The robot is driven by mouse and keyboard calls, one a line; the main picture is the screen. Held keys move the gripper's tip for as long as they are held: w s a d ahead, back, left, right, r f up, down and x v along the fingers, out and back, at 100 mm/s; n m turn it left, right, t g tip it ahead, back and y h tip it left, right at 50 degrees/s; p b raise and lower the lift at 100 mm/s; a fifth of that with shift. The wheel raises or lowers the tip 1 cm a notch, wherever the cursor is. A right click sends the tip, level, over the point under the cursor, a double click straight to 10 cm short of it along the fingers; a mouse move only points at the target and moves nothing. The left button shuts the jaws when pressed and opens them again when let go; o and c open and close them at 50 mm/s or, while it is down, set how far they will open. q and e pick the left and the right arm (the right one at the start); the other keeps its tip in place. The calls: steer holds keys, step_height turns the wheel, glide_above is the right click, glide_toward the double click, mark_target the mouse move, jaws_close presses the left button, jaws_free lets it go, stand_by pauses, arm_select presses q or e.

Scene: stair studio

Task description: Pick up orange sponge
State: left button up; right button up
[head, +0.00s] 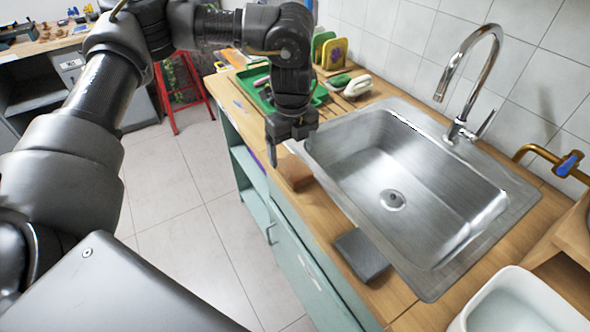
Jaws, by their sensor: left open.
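A brownish-orange block, which looks like the orange sponge (295,172), lies on the wooden counter by the near-left corner of the sink. My left gripper (284,150) points down just above and to the left of it, at the counter's front edge. Its jaws are open and I see nothing held in them. The gripper covers little of the sponge, and I cannot tell the exact gap between them. My right gripper is out of the picture.
The steel sink (415,185) with its tall faucet (470,75) fills the middle of the counter. A dark grey block (361,255) lies in front of it. A green tray (262,92) stands behind my gripper; a white basin (520,305) is at bottom right.

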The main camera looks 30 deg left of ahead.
mark_target(294, 167)
arm_select(q)
steer(key=shift+s+d+f, duration=0.1)
steer(key=shift+f, duration=0.4)
steer(key=f, duration=0.2)
steer(key=f+p, duration=0.1)
steer(key=shift+w+d+f, duration=0.15)
steer(key=shift+w+f, duration=0.05)
steer(key=shift+f, duration=0.5)
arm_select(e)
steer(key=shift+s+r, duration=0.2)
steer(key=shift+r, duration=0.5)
arm_select(q)
steer(key=c, duration=1.1)
steer(key=shift+c, duration=0.2)
steer(key=shift+r, duration=0.15)
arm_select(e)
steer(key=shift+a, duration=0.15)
